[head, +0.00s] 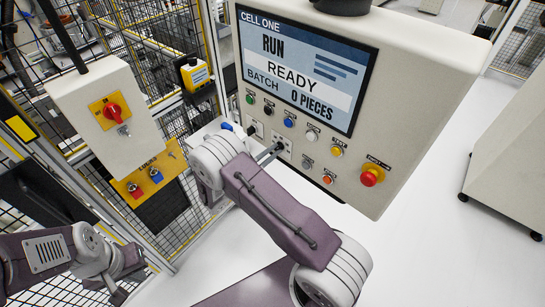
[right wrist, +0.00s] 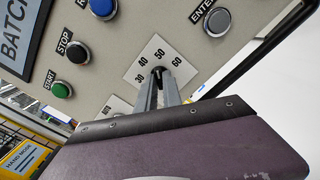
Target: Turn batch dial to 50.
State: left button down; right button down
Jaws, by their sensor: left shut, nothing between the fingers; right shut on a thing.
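The batch dial (right wrist: 158,70) is a small dark knob on a pale plate (right wrist: 149,50). The plate's readable numbers include 30, 40, 50 and 60, with 50 above the knob. My right gripper (right wrist: 160,82) is shut on the dial; its fingers cover most of the knob, and I cannot tell where the pointer stands. In the head view my right gripper (head: 278,149) reaches the lower left of the control panel (head: 425,95). The screen (head: 300,70) reads RUN, READY, BATCH 0 PIECES. My left gripper (head: 118,291) is shut and empty at the lower left, away from the panel.
Several push buttons surround the dial, including a blue one (head: 289,122) and a white one (head: 312,135). A red emergency stop (head: 371,175) sits at the panel's right. A box with a red switch (head: 112,111) stands left, before mesh fencing.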

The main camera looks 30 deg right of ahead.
jog(key=shift+m+b, duration=1.15)
jog(key=shift+m, duration=0.15)
jog(key=c, duration=1.5)
grip_release()
jog(key=shift+a, duration=0.2)
jog(key=b+v, duration=0.3)
jog(key=v, duration=0.5)
jog(key=shift+s+a, duration=0.2)
jog(key=shift+a, duration=0.05)
